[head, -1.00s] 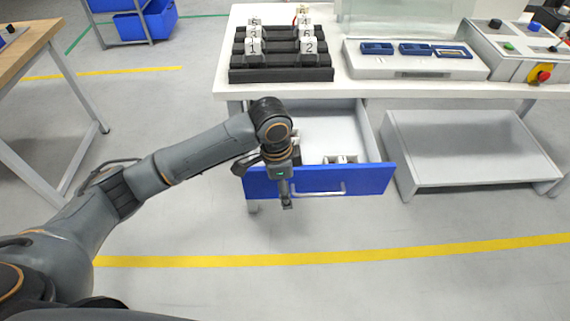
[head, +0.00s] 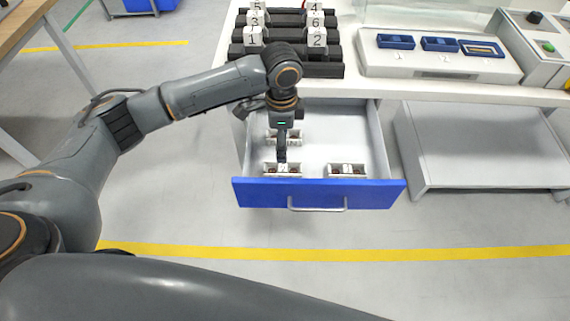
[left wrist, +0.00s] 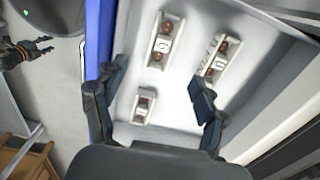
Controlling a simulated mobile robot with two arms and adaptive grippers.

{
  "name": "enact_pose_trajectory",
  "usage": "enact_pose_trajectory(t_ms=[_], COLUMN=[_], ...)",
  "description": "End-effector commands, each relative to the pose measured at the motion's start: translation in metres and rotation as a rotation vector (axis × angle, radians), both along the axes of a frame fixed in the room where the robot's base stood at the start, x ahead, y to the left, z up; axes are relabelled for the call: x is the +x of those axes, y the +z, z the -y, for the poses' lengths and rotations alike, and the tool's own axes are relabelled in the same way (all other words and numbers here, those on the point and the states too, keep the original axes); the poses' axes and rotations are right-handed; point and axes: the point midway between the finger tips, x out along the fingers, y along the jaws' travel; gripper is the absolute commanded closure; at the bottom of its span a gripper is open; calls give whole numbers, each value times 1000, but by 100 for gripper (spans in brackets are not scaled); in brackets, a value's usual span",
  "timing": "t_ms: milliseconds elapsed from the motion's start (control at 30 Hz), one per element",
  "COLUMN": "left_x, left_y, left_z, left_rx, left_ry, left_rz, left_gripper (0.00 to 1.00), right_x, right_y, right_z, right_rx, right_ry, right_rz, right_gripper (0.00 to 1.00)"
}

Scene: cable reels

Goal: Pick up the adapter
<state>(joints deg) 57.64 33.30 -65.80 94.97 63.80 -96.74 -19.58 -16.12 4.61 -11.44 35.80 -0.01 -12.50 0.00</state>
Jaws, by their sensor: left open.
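Three small white holders with reddish-brown parts and a dark mark lie in the open drawer; which of them is the adapter I cannot tell. In the head view one is at the back left (head: 283,137), one at the front left (head: 283,170), one at the front right (head: 347,170). The left wrist view shows them at the top (left wrist: 163,40), right (left wrist: 220,55) and lower middle (left wrist: 144,105). My left gripper (head: 282,152) points down over the drawer's left part; its fingers (left wrist: 156,97) are apart and empty. A dark gripper, apparently my right (left wrist: 28,50), shows over the floor.
The drawer's blue front (head: 320,194) faces me, with grey walls around the inside. Above it the white table (head: 400,92) carries a black rack (head: 285,63) with numbered blocks and a white panel (head: 440,65) with blue parts. A grey shelf (head: 480,150) stands right of the drawer.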

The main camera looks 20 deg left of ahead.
Motion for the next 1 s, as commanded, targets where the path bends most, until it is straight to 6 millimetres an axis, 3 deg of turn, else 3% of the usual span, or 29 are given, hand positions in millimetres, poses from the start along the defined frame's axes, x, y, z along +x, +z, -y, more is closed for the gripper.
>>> enact_pose_trajectory(t_ms=[100,267,467,633,800,1000], left_x=[-1,0,1,6,7,7], left_y=[-27,-53,-66,-89,-111,-116], left_z=[0,0,0,-1,0,-1], left_rx=[1,0,0,2,0,0], left_ry=[0,1,-1,1,-1,-1], left_rz=[-4,-2,0,-2,-1,1], left_gripper=[28,28,28,28,28,28], right_x=[-17,-35,-27,-12,-12,-14], right_y=[-1,-2,-1,2,2,2], right_z=[1,2,1,0,0,0], right_rx=[-1,-4,-3,0,0,-1], right_ry=[0,0,0,0,0,0], right_rz=[-23,-49,-38,-15,-14,-18], right_gripper=[60,60,60,60,60,60])
